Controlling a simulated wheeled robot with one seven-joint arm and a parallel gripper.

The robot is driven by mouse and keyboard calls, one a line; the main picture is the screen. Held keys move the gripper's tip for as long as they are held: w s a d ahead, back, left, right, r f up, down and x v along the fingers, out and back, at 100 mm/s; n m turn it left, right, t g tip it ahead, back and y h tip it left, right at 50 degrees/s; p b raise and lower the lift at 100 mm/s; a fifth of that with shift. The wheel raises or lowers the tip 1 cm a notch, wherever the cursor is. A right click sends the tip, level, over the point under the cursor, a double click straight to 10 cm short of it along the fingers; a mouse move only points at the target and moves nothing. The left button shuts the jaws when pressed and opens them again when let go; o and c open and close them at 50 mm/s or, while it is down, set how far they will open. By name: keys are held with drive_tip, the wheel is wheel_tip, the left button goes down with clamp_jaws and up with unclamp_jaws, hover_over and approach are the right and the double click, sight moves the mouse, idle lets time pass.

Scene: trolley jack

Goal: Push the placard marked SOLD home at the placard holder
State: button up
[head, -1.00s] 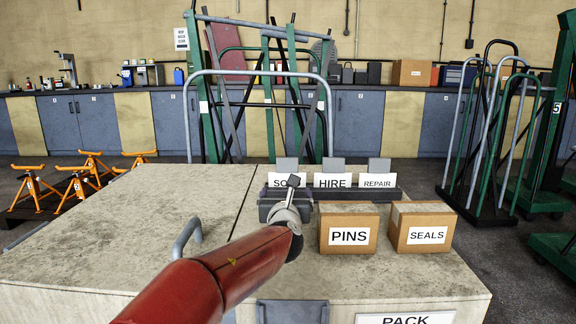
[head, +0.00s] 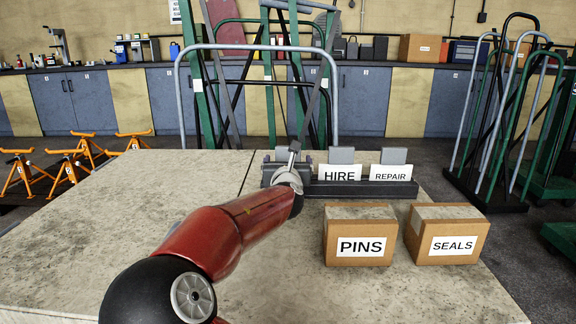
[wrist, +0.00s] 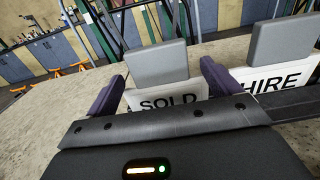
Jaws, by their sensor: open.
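The SOLD placard (wrist: 166,93), a white card with a grey tab above it, stands between my fingertips in the wrist view. Its lower edge is hidden by my gripper body, so I cannot tell how deep it sits. In the head view my arm hides its lettering. My gripper (wrist: 162,86) is open, one purple finger on each side of the placard; I cannot tell if either touches it. The dark placard holder (head: 350,188) lies along the bench top and also shows in the wrist view (wrist: 296,103).
The HIRE placard (head: 340,173) and REPAIR placard (head: 390,173) stand in the holder right of my gripper. The PINS box (head: 359,236) and SEALS box (head: 446,235) sit in front of it. The bench top left of my arm is clear.

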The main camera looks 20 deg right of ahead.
drive_tip(key=shift+x, duration=1.35)
drive_tip(key=c, duration=1.1)
drive_tip(key=shift+o, duration=0.2)
drive_tip(key=shift+r, duration=0.15)
